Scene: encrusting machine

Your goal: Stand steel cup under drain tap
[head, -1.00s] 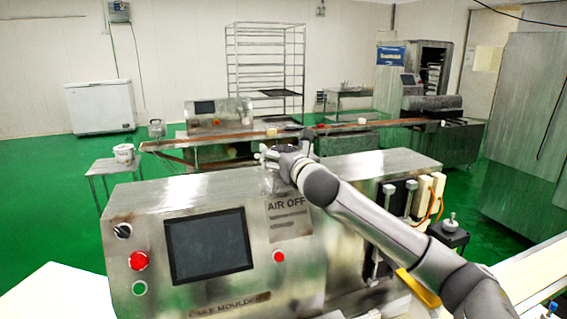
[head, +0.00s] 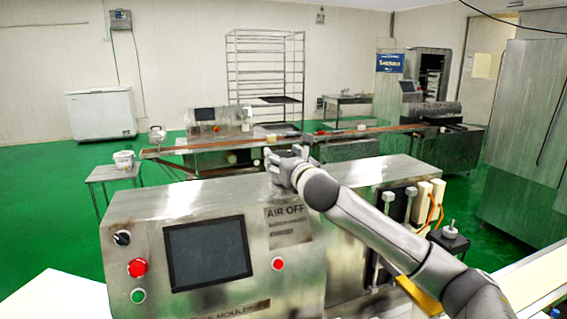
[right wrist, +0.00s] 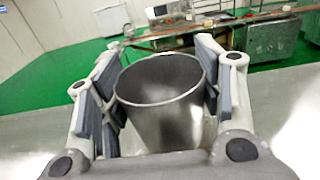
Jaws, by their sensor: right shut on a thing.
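The steel cup (right wrist: 160,105) is a grey, open-topped metal cup in the right wrist view. My right gripper (right wrist: 158,80) is shut on it, with a finger pad against each side, and the cup looks empty. In the head view my right gripper (head: 285,165) is over the top of the encrusting machine (head: 185,200), and the cup is hidden there behind the gripper and wrist. Whether the cup touches the machine top cannot be told. No drain tap can be made out. My left gripper is not in view.
The machine front has a dark screen (head: 208,252), a red button (head: 137,268) and an AIR OFF label (head: 287,212). White plungers and orange hoses (head: 437,205) stand at its right end. A small table (head: 115,172) with a white tub (head: 124,159) stands behind left. Green floor (head: 50,220) is clear at left.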

